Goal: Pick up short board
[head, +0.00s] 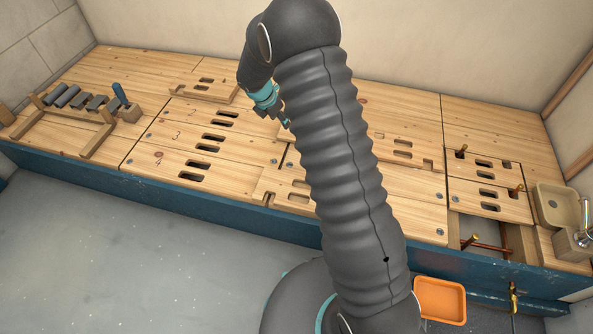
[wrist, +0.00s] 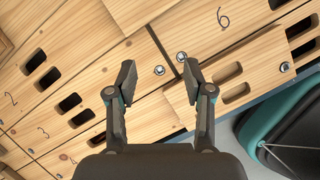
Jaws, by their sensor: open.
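Several pale wooden boards with paired hand slots cover the long bench; which is the short board is not marked. One short slotted board (head: 272,186) lies at the front edge, partly behind my arm. A short slotted board (wrist: 209,108) shows beside the right finger in the wrist view. Another short board (head: 187,87) lies on top of the boards at the back. My gripper (head: 286,120) hangs over the middle of the bench, partly behind my arm. In the wrist view my gripper (wrist: 158,76) is open and empty, its fingers apart above a board seam with screws.
A wooden rack (head: 98,139) with grey cylinders and a blue-handled tool stands at the left. At the right are an open gap with copper pipes (head: 490,246), a beige basin (head: 555,207) and brass fittings. An orange tray (head: 440,300) is on the floor.

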